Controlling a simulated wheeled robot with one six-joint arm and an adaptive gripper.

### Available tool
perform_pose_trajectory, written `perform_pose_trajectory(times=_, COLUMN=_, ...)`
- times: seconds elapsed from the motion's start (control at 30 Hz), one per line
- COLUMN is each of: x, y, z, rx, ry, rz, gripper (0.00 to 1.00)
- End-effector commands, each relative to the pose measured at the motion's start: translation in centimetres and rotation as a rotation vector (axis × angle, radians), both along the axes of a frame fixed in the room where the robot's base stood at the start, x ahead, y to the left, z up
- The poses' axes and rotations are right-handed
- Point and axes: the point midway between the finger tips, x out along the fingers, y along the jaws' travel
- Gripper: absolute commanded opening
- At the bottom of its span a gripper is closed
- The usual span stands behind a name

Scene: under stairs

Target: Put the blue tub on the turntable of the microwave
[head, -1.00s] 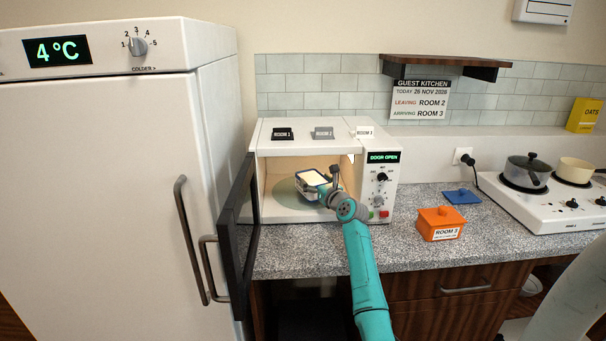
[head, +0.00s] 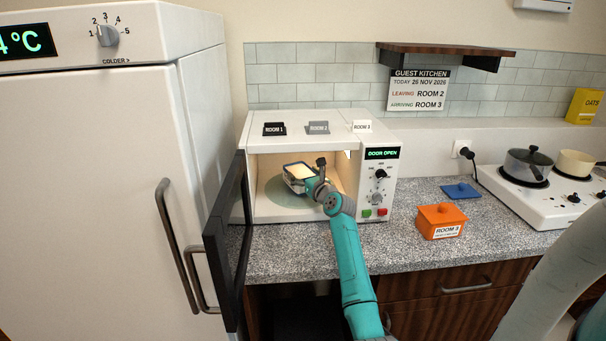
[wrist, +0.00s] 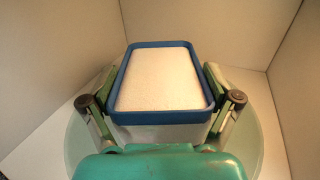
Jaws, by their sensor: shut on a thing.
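The blue tub (wrist: 160,122) is an open rectangular tub with a blue rim and pale, grainy contents. My gripper (wrist: 160,94) is shut on it, one finger on each long side. In the head view the tub (head: 297,173) is inside the microwave (head: 320,124), partly hidden by my gripper (head: 306,180). The microwave door (head: 230,245) stands open to the left, and its display reads DOOR OPEN. The round turntable (head: 272,193) lies under the tub; it also shows in the wrist view (wrist: 75,145). I cannot tell whether the tub touches it.
The microwave's side walls are close around my gripper. A hob (head: 540,205) with two pots stands farther right. The fridge (head: 90,200) is at left.

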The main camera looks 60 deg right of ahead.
Motion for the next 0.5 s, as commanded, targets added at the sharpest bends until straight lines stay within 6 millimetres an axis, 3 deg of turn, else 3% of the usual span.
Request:
perform_pose_trajectory(times=0.47, x=-0.06, y=0.26, z=-0.56, rx=-0.001, ry=0.000, rz=-0.001, gripper=0.32)
perform_pose_trajectory(times=0.5, x=-0.06, y=0.26, z=-0.60, rx=0.000, ry=0.001, rz=-0.001, gripper=0.98)
